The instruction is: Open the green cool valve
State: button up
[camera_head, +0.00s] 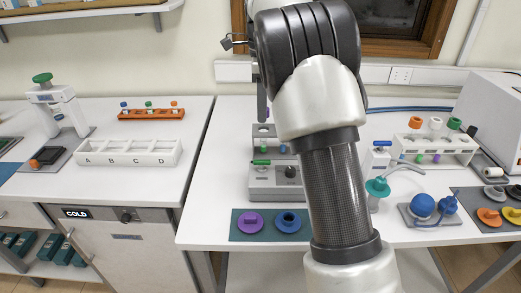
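Several green parts show, and no readable label tells which is the cool valve. A small green bar handle (261,162) lies crosswise on the grey device (265,193) at the centre, left of a black knob (291,172). A green knob (42,77) tops the white stand at the far left. My arm rises through the middle and bends at the top. My gripper is mostly hidden behind it; a dark narrow part, possibly a finger, hangs above the grey device. Its opening cannot be told.
A teal mat (240,236) with purple and blue round parts lies in front of the device. A white A-B-C-D rack (130,163) and orange rack (151,114) stand on the left bench.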

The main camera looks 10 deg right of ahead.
aim_at(262, 160)
notch_tip(262, 160, down, 17)
jog(key=shift+r+b, duration=0.1)
jog(key=shift+b, duration=0.6)
grip_shut()
